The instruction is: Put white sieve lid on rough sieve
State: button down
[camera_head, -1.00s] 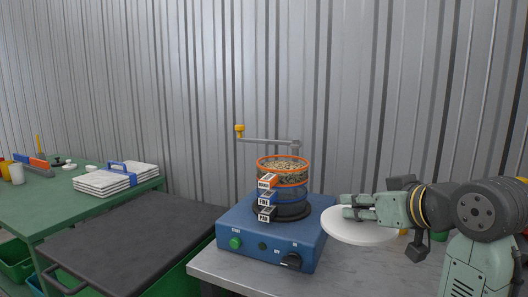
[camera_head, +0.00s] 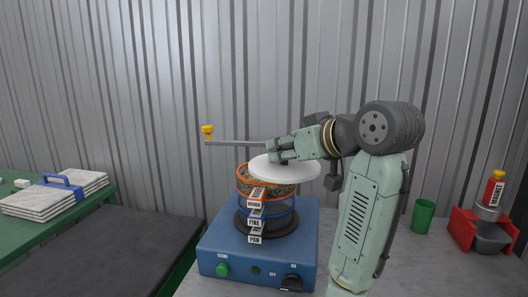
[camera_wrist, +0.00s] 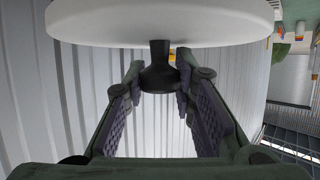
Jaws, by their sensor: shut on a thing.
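The white sieve lid (camera_head: 302,171) is a flat disc with a black knob (camera_wrist: 157,72). My gripper (camera_head: 280,153) is shut on the knob, which shows between the fingers in the wrist view. The lid is roughly level and held above the sieve stack, set off to the right of it in the head view. The rough sieve (camera_head: 248,190), with orange rims and a grainy filling, is the top of the stack. The lid hides the right and back of its opening. Fine and pan tags hang below its own tag.
The stack stands on a blue shaker base (camera_head: 217,245) with a green button. A bar with a yellow knob (camera_head: 208,132) extends left behind the stack. A green cup (camera_head: 423,216) and red magnet stand (camera_head: 470,232) are at the right.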

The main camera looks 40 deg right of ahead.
jog(key=w+d+p, duration=0.1)
jog(key=w, duration=0.2)
jog(key=w+d+p, duration=0.1)
jog(key=w, duration=0.2)
jog(key=w+d+f+p, duration=0.1)
jog(key=w, duration=0.3)
jog(key=shift+d, duration=0.1)
jog(key=shift+f+p, duration=0.75)
jog(key=shift+f, duration=1)
jog(key=shift+f, duration=0.25)
jog(key=c, duration=1.3)
grip_release()
jog(key=shift+r, duration=0.1)
jog(key=shift+c, duration=0.2)
